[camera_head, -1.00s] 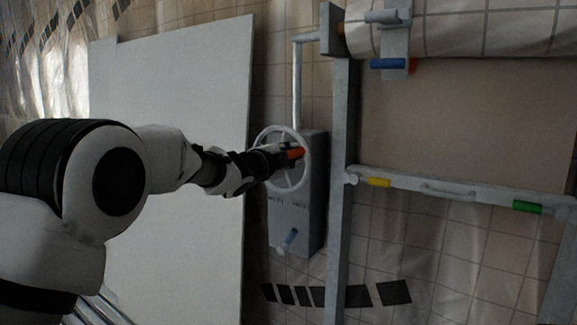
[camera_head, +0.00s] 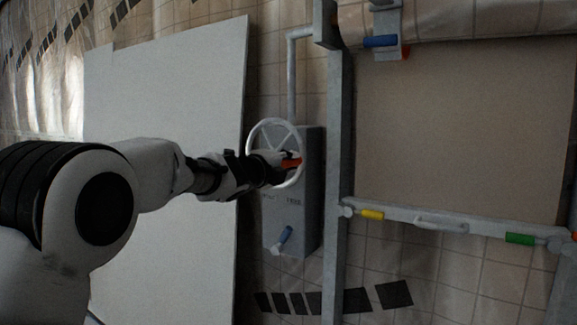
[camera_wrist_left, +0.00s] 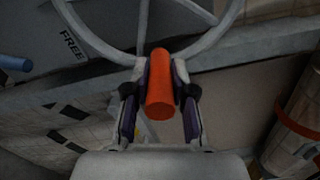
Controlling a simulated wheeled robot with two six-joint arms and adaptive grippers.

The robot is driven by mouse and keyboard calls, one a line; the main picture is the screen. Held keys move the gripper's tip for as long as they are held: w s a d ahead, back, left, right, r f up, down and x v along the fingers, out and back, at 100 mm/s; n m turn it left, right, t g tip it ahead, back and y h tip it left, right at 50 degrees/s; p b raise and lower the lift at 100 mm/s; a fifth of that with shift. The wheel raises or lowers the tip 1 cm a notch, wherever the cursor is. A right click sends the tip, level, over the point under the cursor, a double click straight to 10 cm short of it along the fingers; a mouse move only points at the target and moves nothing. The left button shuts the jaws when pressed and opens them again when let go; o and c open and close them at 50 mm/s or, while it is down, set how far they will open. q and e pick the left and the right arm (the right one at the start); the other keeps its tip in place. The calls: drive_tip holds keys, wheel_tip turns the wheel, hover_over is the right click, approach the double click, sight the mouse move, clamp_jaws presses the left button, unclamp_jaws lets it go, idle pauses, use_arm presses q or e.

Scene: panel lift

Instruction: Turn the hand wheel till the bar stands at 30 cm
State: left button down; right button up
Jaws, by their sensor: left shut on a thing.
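The hand wheel (camera_head: 250,136) is a pale spoked ring on the front of a grey box (camera_head: 309,220). Its orange-red knob shows at the wheel's right side, and in the left wrist view the knob (camera_wrist_left: 160,85) stands between the two fingers. My left gripper (camera_head: 284,164) is shut on this knob; it fills the middle of the left wrist view (camera_wrist_left: 160,105). The bar (camera_head: 395,217) is a grey rail along the lower edge of a tan panel (camera_head: 450,130), with a yellow sleeve, a handle and a green sleeve. My right gripper is not in view.
A blue-handled lever (camera_head: 285,236) sits low on the box. A grey upright post (camera_head: 336,200) stands between box and panel. A large pale board (camera_head: 170,110) leans behind my left arm. A roll with a blue-and-red clamp (camera_head: 381,41) is above the panel.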

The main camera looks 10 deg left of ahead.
use_arm(q)
drive_tip(key=shift+f, duration=0.1)
drive_tip(key=c, duration=1)
unclamp_jaws()
drive_tip(key=shift+o, duration=0.2)
drive_tip(key=v, duration=1.2)
